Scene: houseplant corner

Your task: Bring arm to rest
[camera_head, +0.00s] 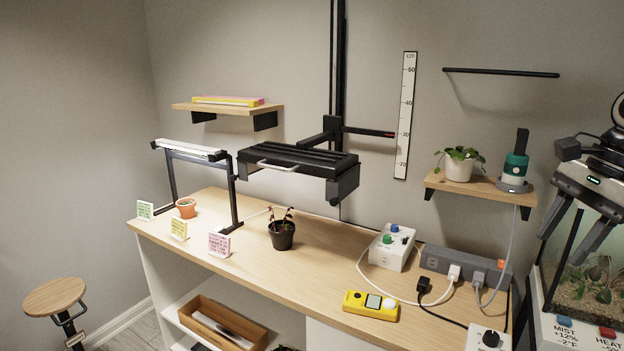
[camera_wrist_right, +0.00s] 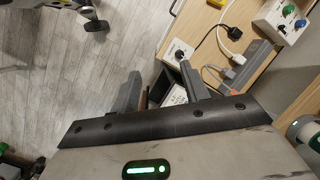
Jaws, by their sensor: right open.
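My right gripper (camera_head: 560,248) is at the right edge of the head view, raised in front of the glass tank (camera_head: 562,262). Its two fingers point down and are spread apart with nothing between them. In the right wrist view the same gripper (camera_wrist_right: 161,72) shows both fingers apart and empty, over the floor and the bench's edge. My left gripper is not in view.
The bench (camera_head: 330,262) holds a potted plant (camera_head: 282,234), a yellow meter (camera_head: 370,305), a white control box (camera_head: 391,247) and a power strip (camera_head: 466,268) with cables. A wall shelf (camera_head: 480,188) is left of my right gripper. A stool (camera_head: 54,297) stands far left.

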